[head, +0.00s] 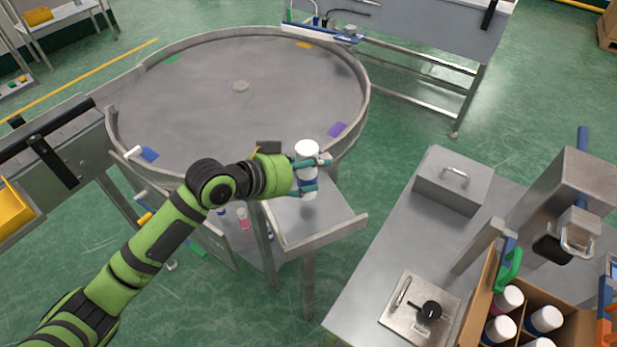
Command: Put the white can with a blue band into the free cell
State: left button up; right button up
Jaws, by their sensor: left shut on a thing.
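My left gripper (318,175) is shut on a white can (307,150) and holds it upright over the small metal outfeed tray (318,228) at the round table's near side. The fingers cover the can's middle, and blue shows there; I cannot clearly separate band from fingers. Whether the can's base touches the tray is unclear. A cardboard box (478,305) with dividers stands at the bottom right, cut by the frame edge. It holds several white-topped cans, one of them (545,318) with blue below the top. I cannot make out the free cell. My right gripper is out of view.
A grey bench (385,265) carries a metal box with a handle (455,180), a small plate with a black knob (430,311) and a press-like machine (575,200). A floor gap separates tray and bench.

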aim_at(302, 184)
pick_arm(q)
notch_tip(302, 184, down, 4)
jog(key=shift+r+p, duration=0.25)
jog(key=shift+p, duration=0.35)
jog(key=shift+f, duration=0.15)
jog(key=o, duration=0.9)
jog(key=shift+f, duration=0.2)
jog(key=o, duration=0.4)
jog(key=shift+r, duration=0.15)
